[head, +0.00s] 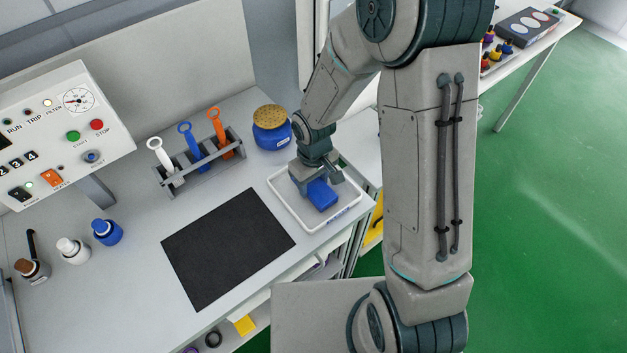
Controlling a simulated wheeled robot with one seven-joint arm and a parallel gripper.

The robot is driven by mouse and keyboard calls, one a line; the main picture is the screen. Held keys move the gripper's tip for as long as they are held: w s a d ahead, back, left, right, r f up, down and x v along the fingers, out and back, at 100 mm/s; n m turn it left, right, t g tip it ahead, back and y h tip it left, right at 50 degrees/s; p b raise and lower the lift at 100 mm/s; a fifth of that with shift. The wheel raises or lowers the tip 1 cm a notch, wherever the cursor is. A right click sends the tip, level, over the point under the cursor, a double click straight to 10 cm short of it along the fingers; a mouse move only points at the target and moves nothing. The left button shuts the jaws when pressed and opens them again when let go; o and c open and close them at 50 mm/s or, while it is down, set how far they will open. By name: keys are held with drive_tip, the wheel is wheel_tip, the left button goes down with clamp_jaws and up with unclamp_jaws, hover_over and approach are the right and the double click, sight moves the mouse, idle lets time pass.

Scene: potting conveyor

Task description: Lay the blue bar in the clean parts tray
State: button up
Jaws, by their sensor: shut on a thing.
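The blue bar (322,195) is a short blue block between the fingers of my gripper (318,182). My gripper is shut on it and points down over the white tray (283,203) at the right end of the bench. The bar appears inside the tray's outline. I cannot tell whether it touches the tray floor. The tray has a raised rim and a small label on its front edge, too small to read. My gripper and wrist hide part of the tray's back.
A blue jar with a perforated gold lid (271,128) stands close behind the tray. A grey rack (200,165) holds white, blue and orange tools. A black mat (228,248) lies left of the tray. Bottles (73,250) and a control panel (62,130) are at far left.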

sight(314, 184)
drive_tip(key=shift+f, duration=0.1)
drive_tip(key=shift+f+b, duration=0.15)
drive_tip(key=shift+b, duration=0.15)
drive_tip(key=o, duration=1.1)
drive_tip(key=shift+c, duration=0.2)
drive_tip(key=shift+r, duration=0.2)
wheel_tip(314, 184, up, 12)
drive_tip(key=s+d+r+m+t, duration=0.3)
drive_tip(key=s+d+r+m, duration=0.3)
drive_tip(key=s+d+r, duration=0.6)
drive_tip(key=shift+s+m+t, duration=0.3)
drive_tip(key=shift+s+m, duration=0.05)
drive_tip(key=shift+m, duration=0.05)
